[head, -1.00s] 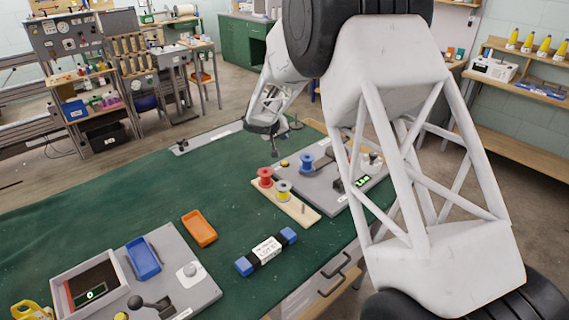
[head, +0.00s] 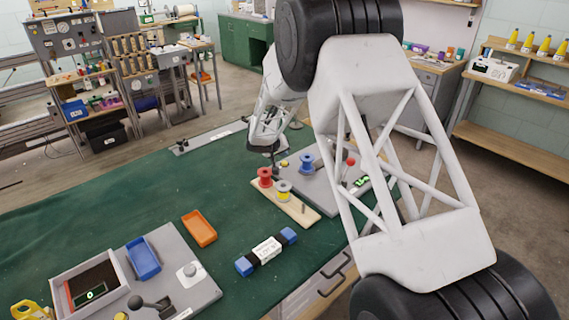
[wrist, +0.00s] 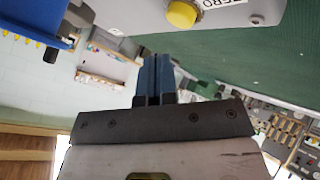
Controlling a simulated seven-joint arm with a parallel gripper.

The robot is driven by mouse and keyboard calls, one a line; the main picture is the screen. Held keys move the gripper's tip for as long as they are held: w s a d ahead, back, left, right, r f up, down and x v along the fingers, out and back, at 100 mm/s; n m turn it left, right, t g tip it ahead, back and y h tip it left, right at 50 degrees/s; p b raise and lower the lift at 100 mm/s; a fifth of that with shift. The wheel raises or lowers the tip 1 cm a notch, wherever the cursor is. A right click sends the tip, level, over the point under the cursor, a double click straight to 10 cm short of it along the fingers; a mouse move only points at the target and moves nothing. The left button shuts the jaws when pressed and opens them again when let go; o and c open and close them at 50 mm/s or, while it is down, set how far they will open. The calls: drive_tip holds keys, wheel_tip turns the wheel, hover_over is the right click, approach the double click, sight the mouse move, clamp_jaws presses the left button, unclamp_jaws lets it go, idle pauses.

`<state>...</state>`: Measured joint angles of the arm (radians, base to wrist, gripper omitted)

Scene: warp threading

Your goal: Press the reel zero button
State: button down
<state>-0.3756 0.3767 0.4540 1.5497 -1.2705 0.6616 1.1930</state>
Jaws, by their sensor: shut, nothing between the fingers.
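A yellow round button (wrist: 182,13) sits on a grey panel (wrist: 120,12) at the top of the wrist view. A label with the letters ZERO (wrist: 228,4) is beside it. My gripper (wrist: 155,60) is shut and empty, its blue-grey fingers pointing toward the panel, apart from the button in the picture. In the head view my gripper (head: 274,160) hangs at the left edge of the grey reel device (head: 318,190). That device carries a blue spool (head: 307,163), a red knob (head: 350,162) and a green display (head: 361,181). My arm covers part of it.
A wooden board (head: 296,211) with a red spool (head: 265,177) and a yellow spool (head: 284,190) stands just in front of the device. An orange tray (head: 199,229), a blue-ended block (head: 266,251) and another grey device (head: 195,290) lie nearer. The left green cloth is clear.

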sight(283, 162)
drive_tip(key=shift+f, duration=0.6)
drive_tip(key=shift+f, duration=0.9)
idle(3.0)
drive_tip(key=shift+r, duration=0.9)
drive_tip(key=shift+r, duration=0.1)
drive_tip(key=shift+r, duration=2.4)
